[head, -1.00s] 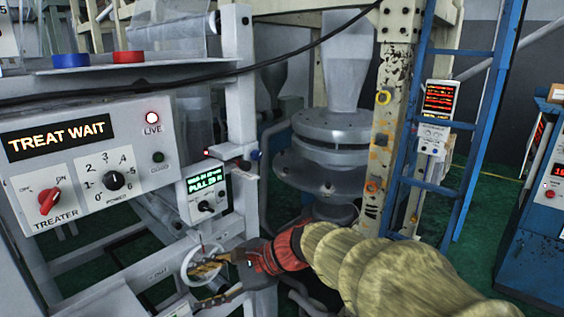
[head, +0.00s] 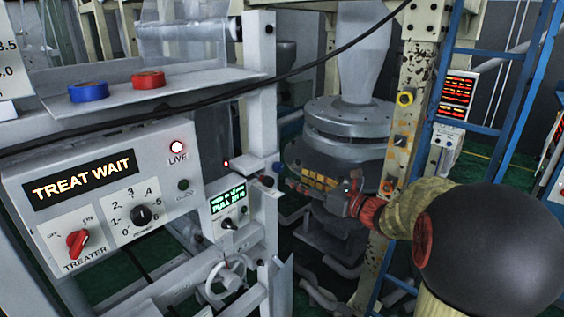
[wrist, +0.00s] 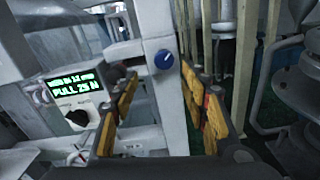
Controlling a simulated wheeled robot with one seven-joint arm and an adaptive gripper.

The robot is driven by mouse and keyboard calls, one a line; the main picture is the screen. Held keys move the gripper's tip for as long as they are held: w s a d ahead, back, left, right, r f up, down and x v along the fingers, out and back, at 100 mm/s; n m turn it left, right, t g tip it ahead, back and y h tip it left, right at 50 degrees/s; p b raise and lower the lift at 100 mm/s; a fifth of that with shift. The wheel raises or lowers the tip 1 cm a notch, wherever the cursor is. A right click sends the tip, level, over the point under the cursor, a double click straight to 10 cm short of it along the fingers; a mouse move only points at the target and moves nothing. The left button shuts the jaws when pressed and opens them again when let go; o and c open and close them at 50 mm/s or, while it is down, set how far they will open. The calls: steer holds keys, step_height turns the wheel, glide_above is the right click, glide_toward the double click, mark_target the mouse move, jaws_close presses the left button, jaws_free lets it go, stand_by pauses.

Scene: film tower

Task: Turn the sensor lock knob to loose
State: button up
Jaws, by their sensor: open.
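A round blue knob (wrist: 163,60) with a small white mark sits on the pale upright post, in the upper middle of the wrist view. The mark points up and to the right; no lettering around it is readable. In the head view the blue knob (head: 277,167) is a small spot seen edge-on at the post. My gripper (wrist: 160,78) is open and empty, its yellow-padded fingers either side of the knob in the picture, apart from it. In the head view my gripper (head: 306,184) is right of the post, its fingers pointing left.
A display box (head: 229,205) reading PULL with a black knob is left of the post. A white handwheel (head: 226,280) is below. The treater panel (head: 100,190) fills the left. A blue ladder (head: 420,200) stands near my arm on the right.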

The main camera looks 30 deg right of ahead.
mark_target(281, 168)
steer(key=x, duration=0.8)
steer(key=shift+w+d+r+p, duration=0.2)
steer(key=shift+d+p, duration=0.1)
steer(key=shift+p, duration=0.1)
steer(key=shift+s, duration=0.1)
steer(key=shift+c, duration=1.1)
steer(key=c, duration=0.9)
